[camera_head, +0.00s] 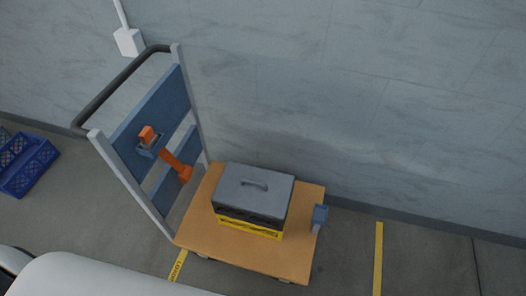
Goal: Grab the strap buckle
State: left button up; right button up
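A short orange strap (171,160) hangs on the blue back panel of a cart, and its lower end is a wider orange piece (185,174) that looks like the strap buckle. A smaller orange block (147,134) sits just above and left of it, in a dark blue bracket (148,149) on the panel. I cannot tell the buckle's details at this size. Neither of my grippers is in view.
The cart has a wooden deck (204,238), a grey upright frame and a dark handle (112,89). A grey lidded case (254,187) sits on a yellow crate (247,229). A blue-grey bracket (320,214) stands at the deck's right edge. Blue crates (30,170) lie left.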

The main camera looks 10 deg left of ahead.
aim_at(149, 138)
jog(key=u, duration=1.4)
